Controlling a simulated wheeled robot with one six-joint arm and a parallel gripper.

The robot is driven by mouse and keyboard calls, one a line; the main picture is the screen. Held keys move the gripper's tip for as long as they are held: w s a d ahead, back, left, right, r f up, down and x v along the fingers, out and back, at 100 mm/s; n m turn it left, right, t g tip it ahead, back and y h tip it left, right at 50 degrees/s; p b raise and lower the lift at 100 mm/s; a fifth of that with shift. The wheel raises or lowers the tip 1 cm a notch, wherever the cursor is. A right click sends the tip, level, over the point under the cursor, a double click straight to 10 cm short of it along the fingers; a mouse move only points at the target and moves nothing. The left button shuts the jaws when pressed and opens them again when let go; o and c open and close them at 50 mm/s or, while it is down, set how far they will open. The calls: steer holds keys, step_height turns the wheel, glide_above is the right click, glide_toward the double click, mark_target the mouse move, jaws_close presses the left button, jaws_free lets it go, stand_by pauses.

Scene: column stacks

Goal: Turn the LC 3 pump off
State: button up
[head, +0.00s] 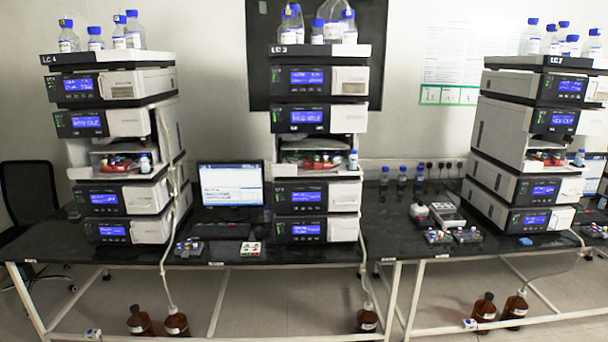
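The LC 3 stack (350,52) stands in the middle of the head view, with its name on the dark top tray. Below the tray are an upper module (318,80) and a second module (290,117), both with lit blue screens. Under an open bay with coloured items sit two lower modules, one (341,196) above the other (341,229), also with lit blue screens. The screen text and any power buttons are too small to read. I cannot tell which module is the pump. My gripper is not in view.
The LC 4 stack (142,57) stands left and the LC 7 stack (545,61) right. A monitor (231,184) is left of LC 3. The black bench (320,258) has small trays near its front. Brown bottles (367,318) stand on the floor beneath. Capped bottles top each stack.

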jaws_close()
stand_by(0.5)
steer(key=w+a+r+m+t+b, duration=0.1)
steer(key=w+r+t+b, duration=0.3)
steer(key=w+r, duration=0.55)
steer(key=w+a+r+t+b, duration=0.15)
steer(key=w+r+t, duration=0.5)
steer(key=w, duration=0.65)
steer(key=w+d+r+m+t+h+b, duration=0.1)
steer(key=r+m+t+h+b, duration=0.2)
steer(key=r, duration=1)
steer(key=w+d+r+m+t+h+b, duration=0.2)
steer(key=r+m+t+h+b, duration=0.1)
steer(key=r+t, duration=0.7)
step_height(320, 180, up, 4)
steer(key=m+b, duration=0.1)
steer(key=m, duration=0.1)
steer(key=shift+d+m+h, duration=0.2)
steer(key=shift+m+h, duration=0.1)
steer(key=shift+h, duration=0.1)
